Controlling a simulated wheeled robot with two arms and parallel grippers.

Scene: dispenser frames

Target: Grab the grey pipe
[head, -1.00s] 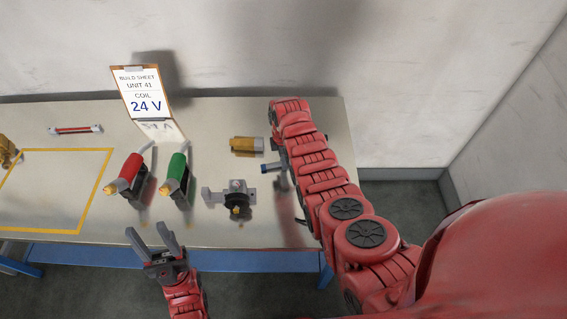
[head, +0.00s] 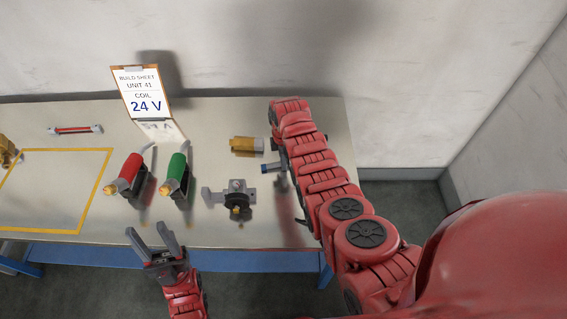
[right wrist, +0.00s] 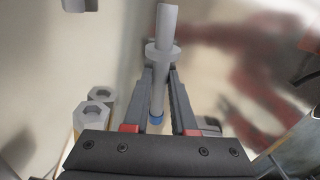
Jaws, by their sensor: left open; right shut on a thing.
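The grey pipe (right wrist: 158,85) shows in the right wrist view as a slim rod with a wider collar near its upper end and a blue band at its lower end. My right gripper (right wrist: 161,75) is shut on it, with one dark finger on each side. In the head view, my right arm hides most of that gripper. A short blue-grey piece (head: 271,168) juts out left of the arm there; I cannot tell whether it is the pipe's end. My left gripper (head: 150,232) is open and empty at the table's front edge.
Brass fittings with grey hex ends (head: 247,146) lie left of my right arm. A grey bracket with a dark round part (head: 237,200) sits in front of them. Red (head: 129,173) and green (head: 177,174) dispensers stand further left, before a build sheet (head: 142,93). A yellow outlined area (head: 97,185) is mostly clear.

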